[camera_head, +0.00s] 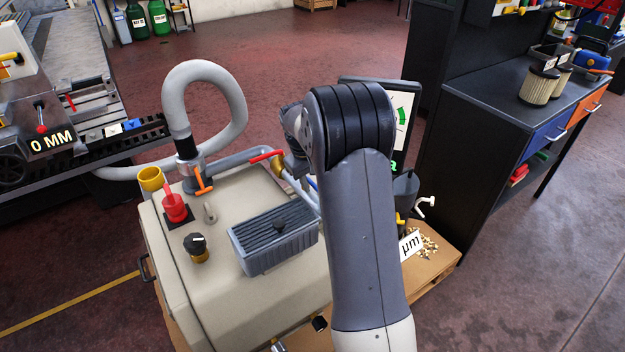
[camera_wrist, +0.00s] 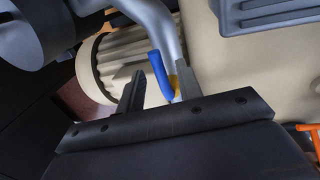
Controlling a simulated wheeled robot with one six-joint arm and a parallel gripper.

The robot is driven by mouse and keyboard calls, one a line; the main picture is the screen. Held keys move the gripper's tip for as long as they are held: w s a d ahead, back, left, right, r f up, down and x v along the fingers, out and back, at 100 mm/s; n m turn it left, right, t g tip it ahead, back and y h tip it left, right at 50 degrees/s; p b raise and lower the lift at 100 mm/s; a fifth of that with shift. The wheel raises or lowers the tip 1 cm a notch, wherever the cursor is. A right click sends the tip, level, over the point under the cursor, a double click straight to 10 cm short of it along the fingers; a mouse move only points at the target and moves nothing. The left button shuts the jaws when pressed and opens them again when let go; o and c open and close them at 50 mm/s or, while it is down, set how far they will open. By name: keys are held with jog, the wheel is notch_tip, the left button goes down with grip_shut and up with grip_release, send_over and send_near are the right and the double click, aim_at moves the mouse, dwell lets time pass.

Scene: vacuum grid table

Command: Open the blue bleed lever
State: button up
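The blue bleed lever (camera_wrist: 157,72) stands near the middle of the wrist view, by a yellow fitting (camera_wrist: 173,82) on a grey pipe. My gripper (camera_wrist: 161,80) is open. Its two dark fingers are apart, with the blue lever showing between them, nearer the right finger. I cannot tell whether a finger touches it. In the head view, a small blue piece (camera_head: 313,183) shows beside my arm, likely part of this lever. My arm hides the gripper there.
A red-handled valve (camera_head: 267,156), an orange-handled valve (camera_head: 203,182) and a grey ribbed box (camera_head: 273,238) sit on the beige machine (camera_head: 215,320). A ribbed cream cylinder (camera_wrist: 112,62) lies behind the fingers. A dark workbench (camera_head: 500,90) stands at right.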

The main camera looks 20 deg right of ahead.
grip_shut()
dwell(0.4)
